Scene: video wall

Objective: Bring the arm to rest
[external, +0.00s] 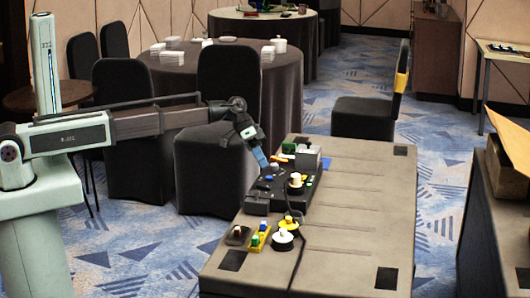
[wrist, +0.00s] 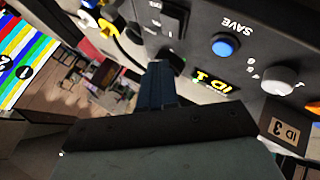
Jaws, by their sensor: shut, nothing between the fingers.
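My gripper (external: 264,163) is at the end of the outstretched arm, beside the left edge of the dark control console (external: 265,201). Its blue fingers (wrist: 158,70) are shut together and empty in the wrist view.
The console stands on a grey table (external: 345,215) with small knobbed devices (external: 282,240) in front. Black chairs (external: 228,95) and a round table (external: 270,90) stand behind my arm. A coloured striped screen (wrist: 22,58) shows at left in the wrist view.

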